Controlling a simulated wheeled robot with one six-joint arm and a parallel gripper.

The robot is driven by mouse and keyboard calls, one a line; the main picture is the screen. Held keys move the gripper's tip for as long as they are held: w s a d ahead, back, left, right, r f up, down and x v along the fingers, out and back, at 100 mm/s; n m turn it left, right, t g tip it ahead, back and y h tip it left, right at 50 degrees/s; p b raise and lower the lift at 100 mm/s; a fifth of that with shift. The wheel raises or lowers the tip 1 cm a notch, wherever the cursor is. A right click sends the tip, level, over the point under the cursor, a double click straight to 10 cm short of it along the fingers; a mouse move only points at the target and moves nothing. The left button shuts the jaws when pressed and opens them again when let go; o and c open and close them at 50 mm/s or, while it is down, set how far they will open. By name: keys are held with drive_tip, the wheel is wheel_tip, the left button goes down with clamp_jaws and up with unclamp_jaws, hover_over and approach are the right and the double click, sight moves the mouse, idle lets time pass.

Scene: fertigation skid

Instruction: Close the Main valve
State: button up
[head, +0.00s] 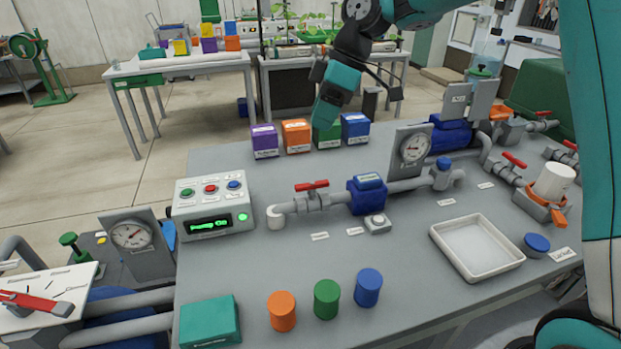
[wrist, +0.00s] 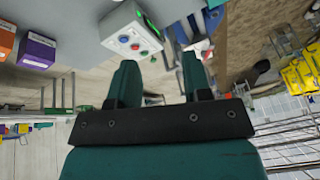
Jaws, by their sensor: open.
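I cannot read which valve is labelled Main. A valve with a red handle (head: 312,186) sits on the grey pipe mid-table, its handle roughly in line with the pipe. More red-handled valves stand at the right, one near the white cup (head: 514,160) and one farther back (head: 536,114). A large red lever (head: 32,303) lies on a white marked plate at the lower left. My gripper (head: 327,112) is raised near the table's back edge, by the coloured boxes, apart from every valve. In the wrist view its two teal fingers (wrist: 158,75) are spread with nothing between them.
The control box (head: 212,203) with buttons stands left of the pipe and shows in the wrist view (wrist: 131,38). A blue meter (head: 367,194), a gauge (head: 411,150) and a white tray (head: 440,233) are nearby. Coloured cylinders (head: 326,299) stand at the front.

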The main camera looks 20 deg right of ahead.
drive_tip(key=w+d+f+n, duration=0.4)
drive_tip(key=w+d+f, duration=0.25)
drive_tip(key=w, duration=0.35)
approach(310, 184)
drive_tip(key=x, duration=0.8)
drive_tip(key=shift+f, duration=0.25)
clamp_jaws()
